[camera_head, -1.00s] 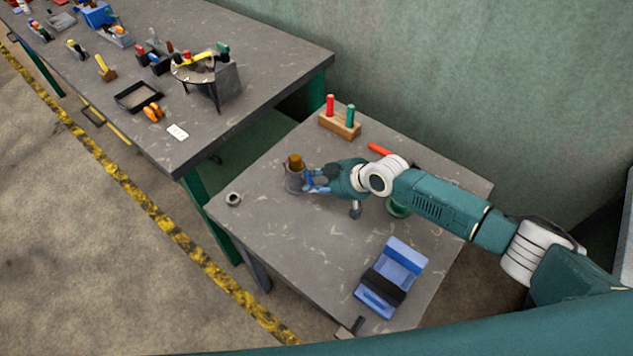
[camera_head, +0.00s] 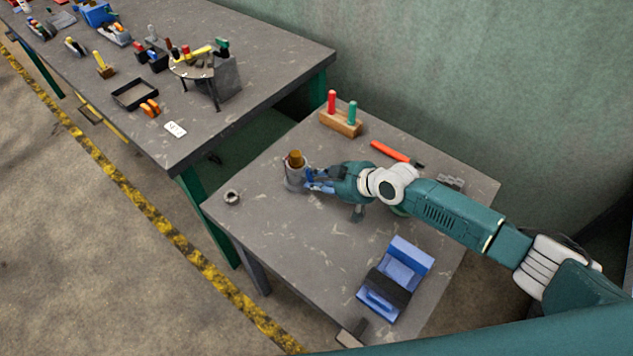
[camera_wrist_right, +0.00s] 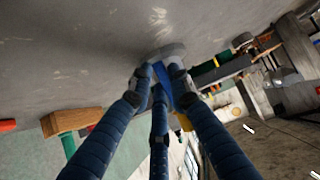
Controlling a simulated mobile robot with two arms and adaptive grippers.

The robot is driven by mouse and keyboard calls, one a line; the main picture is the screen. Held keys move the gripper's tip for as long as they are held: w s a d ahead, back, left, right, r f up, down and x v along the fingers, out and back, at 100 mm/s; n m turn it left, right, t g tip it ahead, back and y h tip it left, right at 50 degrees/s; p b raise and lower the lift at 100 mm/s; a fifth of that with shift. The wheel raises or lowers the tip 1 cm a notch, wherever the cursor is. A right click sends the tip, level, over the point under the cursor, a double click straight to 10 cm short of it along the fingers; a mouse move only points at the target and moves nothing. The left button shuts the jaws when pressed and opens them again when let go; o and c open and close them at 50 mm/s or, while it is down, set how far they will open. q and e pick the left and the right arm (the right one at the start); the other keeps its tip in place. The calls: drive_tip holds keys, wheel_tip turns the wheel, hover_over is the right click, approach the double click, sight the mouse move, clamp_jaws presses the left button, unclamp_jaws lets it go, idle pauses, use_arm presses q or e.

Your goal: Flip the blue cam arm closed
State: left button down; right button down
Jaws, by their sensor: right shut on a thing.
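A small grey round fixture with a brown top (camera_head: 295,168) stands on the near table, and it shows as a grey shape in the right wrist view (camera_wrist_right: 168,50). The blue cam arm (camera_wrist_right: 163,80) is a blue strip between my fingers in the right wrist view. My right gripper (camera_head: 316,180) is at the right side of the fixture, with its fingers closed around the blue cam arm. In the right wrist view the fingers (camera_wrist_right: 165,75) converge and hide most of it. The cam arm's exact angle cannot be told. My left gripper is out of view.
A wooden block with red and green pegs (camera_head: 341,122) and a red-handled tool (camera_head: 392,151) lie behind my arm. A blue cradle (camera_head: 396,278) sits at the front right, a small metal ring (camera_head: 232,197) at the left. The table's front left is clear.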

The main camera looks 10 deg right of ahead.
drive_tip(key=c, duration=1.9)
unclamp_jaws()
drive_tip(key=shift+o, duration=0.2)
drive_tip(key=shift+d, duration=0.1)
drive_tip(key=v, duration=1.2)
drive_tip(key=shift+c, duration=0.6)
